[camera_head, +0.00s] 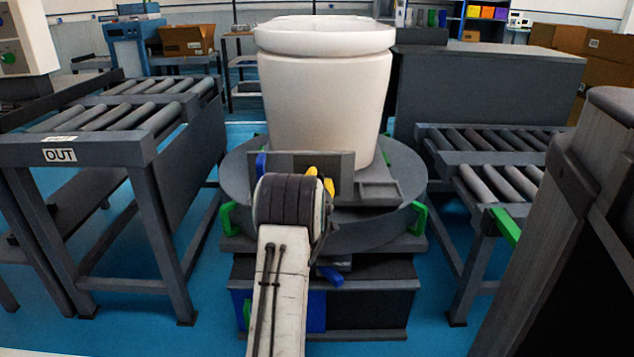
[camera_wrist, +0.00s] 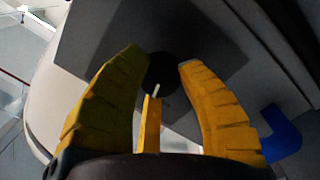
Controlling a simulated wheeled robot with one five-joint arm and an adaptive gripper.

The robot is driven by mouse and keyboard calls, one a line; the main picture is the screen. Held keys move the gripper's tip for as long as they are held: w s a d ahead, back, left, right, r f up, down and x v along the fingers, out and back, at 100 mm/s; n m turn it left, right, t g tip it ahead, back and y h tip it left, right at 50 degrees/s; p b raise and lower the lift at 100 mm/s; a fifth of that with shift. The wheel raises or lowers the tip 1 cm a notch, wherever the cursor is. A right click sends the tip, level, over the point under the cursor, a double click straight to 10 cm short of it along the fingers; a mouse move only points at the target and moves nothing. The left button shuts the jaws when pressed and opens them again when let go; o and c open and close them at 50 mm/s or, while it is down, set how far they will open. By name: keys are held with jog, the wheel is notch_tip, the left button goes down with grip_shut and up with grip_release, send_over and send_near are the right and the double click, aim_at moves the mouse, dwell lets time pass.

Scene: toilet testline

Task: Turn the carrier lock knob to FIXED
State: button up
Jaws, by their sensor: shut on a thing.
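The carrier lock knob shows in the wrist view as a dark round piece (camera_wrist: 160,76) on a grey plate (camera_wrist: 95,35), with a thin white mark and a narrow yellow-orange bar in front of it. My gripper (camera_wrist: 167,62) has its two yellow fingers on either side of this knob, closed on it. In the head view my gripper (camera_head: 320,179) is mostly hidden behind my wrist, at the grey panel (camera_head: 338,163) on the front of the round carrier (camera_head: 400,218). The knob is hidden there. I cannot read any FIXED label.
A white toilet bowl (camera_head: 325,95) stands on the carrier. A roller conveyor marked OUT (camera_head: 60,155) is at the left, another roller conveyor (camera_head: 495,160) at the right. Green brackets (camera_head: 417,218) and a blue part (camera_head: 330,276) stick out around the carrier. Blue floor shows between the stands.

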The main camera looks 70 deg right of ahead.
jog(key=shift+r+m, duration=0.15)
jog(key=shift+m, duration=0.9)
jog(key=shift+r+m, duration=0.1)
jog(key=shift+m, duration=0.95)
jog(key=shift+w, duration=0.1)
jog(key=o, duration=1.2)
jog(key=shift+f, duration=0.1)
jog(key=shift+a, duration=0.1)
jog(key=v, duration=1.1)
jog(key=shift+a, duration=0.35)
